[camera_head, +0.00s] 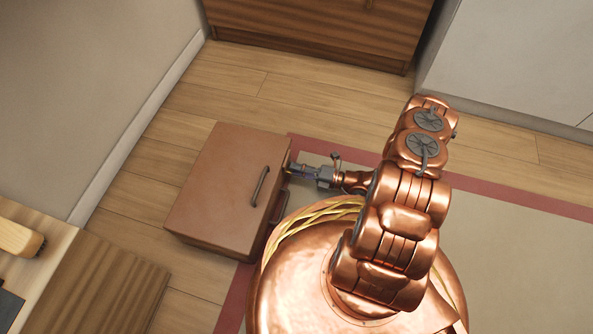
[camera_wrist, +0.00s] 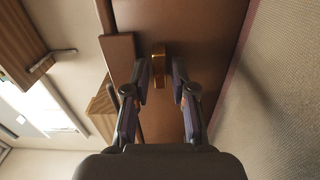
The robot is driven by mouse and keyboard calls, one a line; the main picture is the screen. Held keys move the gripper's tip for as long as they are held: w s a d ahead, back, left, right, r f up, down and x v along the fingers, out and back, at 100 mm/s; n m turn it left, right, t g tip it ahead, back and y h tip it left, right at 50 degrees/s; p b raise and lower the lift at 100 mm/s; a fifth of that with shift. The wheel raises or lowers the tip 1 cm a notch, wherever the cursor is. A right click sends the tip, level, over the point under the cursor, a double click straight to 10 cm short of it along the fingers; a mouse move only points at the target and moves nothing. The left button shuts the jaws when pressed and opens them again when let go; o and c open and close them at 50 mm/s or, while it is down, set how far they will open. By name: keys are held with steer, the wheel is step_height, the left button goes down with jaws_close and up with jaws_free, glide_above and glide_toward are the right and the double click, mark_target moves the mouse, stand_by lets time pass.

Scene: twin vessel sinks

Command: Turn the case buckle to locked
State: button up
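The brown case (camera_head: 215,190) lies on the floor in the head view, with a dark bar handle (camera_head: 260,187) on its top face. It also fills the middle of the wrist view (camera_wrist: 190,25). The brass-coloured buckle (camera_wrist: 158,52) stands out from the case side facing my gripper. My gripper (camera_wrist: 161,76) is open, with one finger on each side of the buckle. The left finger is close to it; I cannot tell whether it touches. In the head view my gripper (camera_head: 293,169) is at the case's right side, and the buckle cannot be made out there.
A second dark handle (camera_head: 279,207) is on the case's right side, below my gripper. A red-bordered rug (camera_head: 500,240) lies to the right. A wooden cabinet (camera_head: 320,30) stands behind, and a wooden counter (camera_head: 105,285) with a brush (camera_head: 18,238) is at lower left.

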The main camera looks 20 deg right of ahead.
steer(key=shift+a, duration=0.1)
steer(key=shift+c, duration=0.3)
jaws_close()
steer(key=shift+n+p, duration=0.3)
steer(key=shift+r+n+p, duration=0.1)
steer(key=shift+n+p, duration=0.5)
steer(key=shift+n, duration=0.4)
steer(key=n, duration=0.9)
steer(key=shift+w+f+n+b, duration=0.1)
steer(key=shift+f+n+b, duration=0.1)
steer(key=shift+n+b, duration=0.2)
steer(key=n+b, duration=0.1)
steer(key=n, duration=0.4)
steer(key=shift+n, duration=0.4)
steer(key=shift+o, duration=0.3)
jaws_free()
